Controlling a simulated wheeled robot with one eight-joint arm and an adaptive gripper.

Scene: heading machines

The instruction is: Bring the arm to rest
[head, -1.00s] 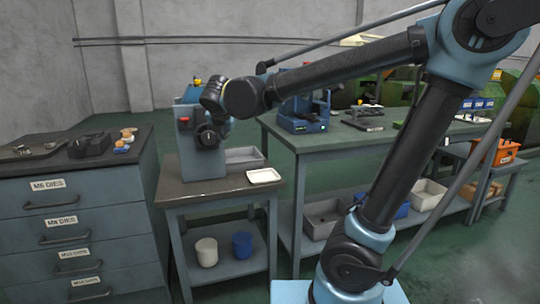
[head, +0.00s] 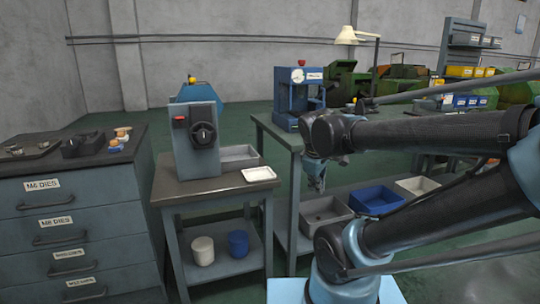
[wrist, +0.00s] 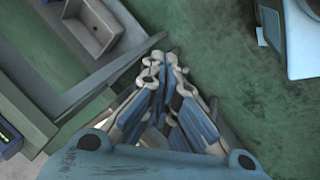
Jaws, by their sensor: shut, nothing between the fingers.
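My gripper (head: 317,184) hangs at the end of my arm in the head view, pointing down in front of the long workbench, to the right of the small machine stand. In the wrist view my gripper (wrist: 167,60) shows its fingers drawn together at the tips, with nothing between them. Below the fingertips is green floor and the edge of a bench. My arm reaches in from the right, folded low across the head view.
A die cabinet (head: 75,205) is at left. The long bench (head: 275,130) is close beside my gripper, with a grey bin (head: 325,214) and blue bin (head: 377,200) on its lower shelf.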

